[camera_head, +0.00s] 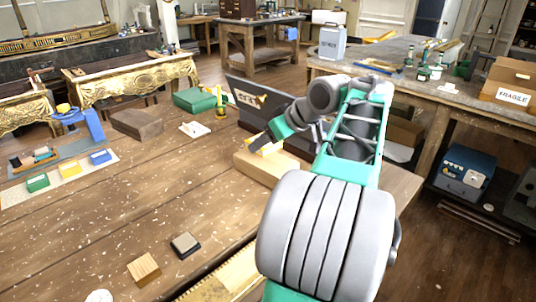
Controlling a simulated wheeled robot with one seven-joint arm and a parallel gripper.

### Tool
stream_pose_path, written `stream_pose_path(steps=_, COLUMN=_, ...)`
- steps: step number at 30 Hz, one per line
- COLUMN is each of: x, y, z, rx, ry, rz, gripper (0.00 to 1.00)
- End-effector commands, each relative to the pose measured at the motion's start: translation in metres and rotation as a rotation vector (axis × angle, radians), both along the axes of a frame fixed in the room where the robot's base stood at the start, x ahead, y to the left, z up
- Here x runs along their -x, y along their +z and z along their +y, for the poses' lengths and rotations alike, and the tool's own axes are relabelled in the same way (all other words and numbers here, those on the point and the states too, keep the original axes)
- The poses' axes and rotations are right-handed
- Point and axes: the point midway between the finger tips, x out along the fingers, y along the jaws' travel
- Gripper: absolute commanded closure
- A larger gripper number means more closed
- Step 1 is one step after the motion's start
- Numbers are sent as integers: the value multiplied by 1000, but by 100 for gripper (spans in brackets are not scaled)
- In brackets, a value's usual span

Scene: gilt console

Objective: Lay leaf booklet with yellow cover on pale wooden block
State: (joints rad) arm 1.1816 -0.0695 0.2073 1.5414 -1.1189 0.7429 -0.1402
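A pale wooden block (252,167) lies on the workbench near its right end, partly hidden by my arm. A small yellow patch (270,149), which looks like the booklet's yellow cover, shows at the block's top beside my gripper (256,144). My gripper is dark and reaches down to the left over the block. The yellow patch is small and partly covered; I cannot tell whether it touches the block or is held. The fingertips are too small to show whether they are open or shut.
A dark upright panel (245,97) stands just behind the block. The bench's middle is clear.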

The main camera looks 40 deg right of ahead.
Motion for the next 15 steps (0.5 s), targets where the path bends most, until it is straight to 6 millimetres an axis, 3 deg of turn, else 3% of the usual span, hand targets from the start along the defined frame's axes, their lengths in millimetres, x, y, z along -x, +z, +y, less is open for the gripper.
stream_pose_path(steps=5, x=1, y=-31, z=0, rx=-2, ry=-2, rz=0, gripper=74)
stream_pose_path(steps=15, x=1, y=-35, z=-2, rx=-1, ry=-5, rz=0, gripper=74)
